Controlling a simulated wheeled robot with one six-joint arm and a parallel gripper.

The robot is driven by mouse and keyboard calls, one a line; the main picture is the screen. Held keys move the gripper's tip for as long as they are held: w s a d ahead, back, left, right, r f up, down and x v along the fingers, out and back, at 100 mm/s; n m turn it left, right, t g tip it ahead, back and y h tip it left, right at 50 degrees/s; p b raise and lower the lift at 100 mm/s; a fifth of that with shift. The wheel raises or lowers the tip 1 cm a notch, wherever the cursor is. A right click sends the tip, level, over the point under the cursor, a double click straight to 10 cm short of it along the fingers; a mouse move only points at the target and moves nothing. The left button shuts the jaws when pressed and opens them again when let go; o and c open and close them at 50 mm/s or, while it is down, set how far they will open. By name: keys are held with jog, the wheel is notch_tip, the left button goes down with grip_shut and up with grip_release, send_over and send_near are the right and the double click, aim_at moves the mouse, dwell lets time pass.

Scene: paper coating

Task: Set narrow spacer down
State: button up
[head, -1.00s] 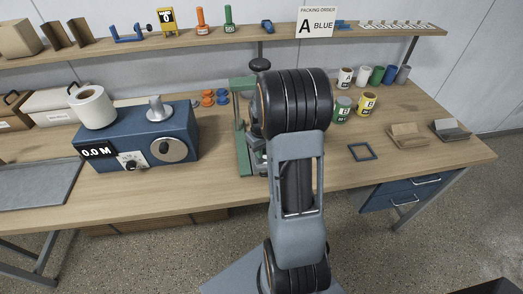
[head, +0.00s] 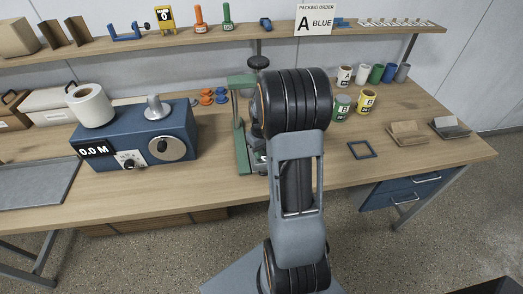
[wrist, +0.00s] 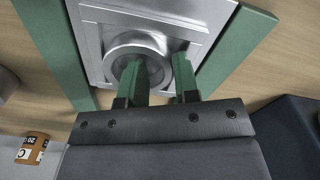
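My gripper (wrist: 160,72) is over the green-framed press in the wrist view. Its two green fingers stand apart, with a gap between them and nothing clearly held. Below the fingertips is a round metal seat (wrist: 118,50) on a silver plate (wrist: 90,12). I cannot make out a narrow spacer at the fingertips. In the head view the press (head: 239,130) stands mid-table, partly hidden by my arm, which also hides my gripper. Small orange discs (head: 207,100) and blue discs (head: 221,99) lie on the table left of the press; I cannot tell their widths.
A blue machine (head: 135,135) reading 0.0 M stands left, with a white roll (head: 90,105) on it. Labelled cans (head: 366,103) and a small dark frame (head: 362,149) are right. A shelf (head: 220,38) runs behind. The wrist view shows an orange-labelled can (wrist: 32,148).

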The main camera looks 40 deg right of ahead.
jog(key=shift+a+f, duration=0.3)
jog(key=shift+a, duration=0.05)
jog(key=shift+r+p, duration=0.3)
jog(key=shift+r, duration=0.05)
notch_tip(320, 180, up, 13)
jog(key=s+a+r+t, duration=0.1)
jog(key=s+a+t, duration=0.1)
jog(key=s+a, duration=0.4)
jog(key=s+a+r+t, duration=0.1)
jog(key=s+a, duration=0.5)
jog(key=a, duration=0.6)
jog(key=shift+s+n+t, duration=0.15)
jog(key=shift+n+t, duration=0.15)
jog(key=shift+t, duration=0.1)
jog(key=shift+d+r, duration=0.1)
